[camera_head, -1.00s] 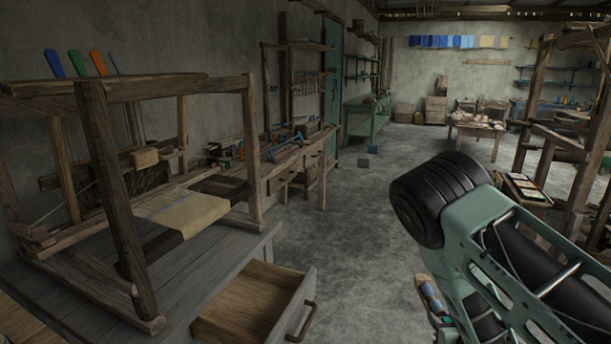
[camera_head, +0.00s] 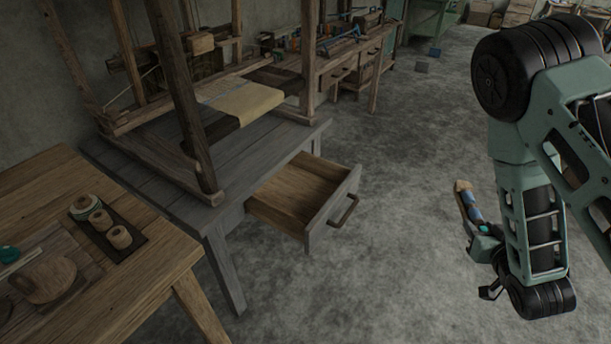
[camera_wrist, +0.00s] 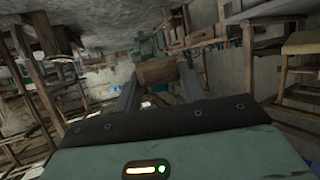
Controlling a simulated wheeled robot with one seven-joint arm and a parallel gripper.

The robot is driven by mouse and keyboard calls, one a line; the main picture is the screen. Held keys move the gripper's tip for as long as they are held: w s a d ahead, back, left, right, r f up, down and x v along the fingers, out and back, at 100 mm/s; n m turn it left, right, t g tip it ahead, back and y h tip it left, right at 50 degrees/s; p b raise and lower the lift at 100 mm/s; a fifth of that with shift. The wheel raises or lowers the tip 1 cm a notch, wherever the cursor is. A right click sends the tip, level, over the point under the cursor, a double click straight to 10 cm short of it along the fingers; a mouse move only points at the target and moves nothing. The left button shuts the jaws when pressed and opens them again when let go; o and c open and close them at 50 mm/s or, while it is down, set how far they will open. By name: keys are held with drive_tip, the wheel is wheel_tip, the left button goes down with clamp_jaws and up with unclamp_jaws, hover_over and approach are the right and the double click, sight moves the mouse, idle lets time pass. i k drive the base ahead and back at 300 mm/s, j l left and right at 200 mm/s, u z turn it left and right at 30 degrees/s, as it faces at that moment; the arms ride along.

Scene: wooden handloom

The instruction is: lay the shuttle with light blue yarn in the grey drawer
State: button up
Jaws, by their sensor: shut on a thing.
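The wooden shuttle (camera_head: 462,190) with blue yarn is in my gripper (camera_head: 480,228), at the right of the head view. My gripper is shut on it and holds it tilted, apart from the drawer and to the right of it. In the wrist view a brown wooden part of the shuttle (camera_wrist: 157,73) shows between the two fingers; the yarn cannot be made out there. The grey drawer (camera_head: 322,222) is pulled open from the grey table, left of my gripper. Its brown wooden inside looks empty, and its handle (camera_head: 344,211) faces right.
A wooden loom frame (camera_head: 180,100) stands on the grey table (camera_head: 150,180) behind the drawer. A wooden table (camera_head: 150,270) with a dark tray of spools (camera_head: 107,228) is at the lower left. Bare floor (camera_head: 400,260) lies between the drawer and my gripper.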

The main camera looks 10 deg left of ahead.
sight(318, 206)
drive_tip(key=i+j+u, duration=0.1)
drive_tip(key=u, duration=1.15)
drive_tip(key=i+u, duration=0.1)
drive_tip(key=i, duration=0.3)
drive_tip(key=i+l, duration=0.15)
drive_tip(key=i, duration=0.25)
drive_tip(key=u, duration=0.05)
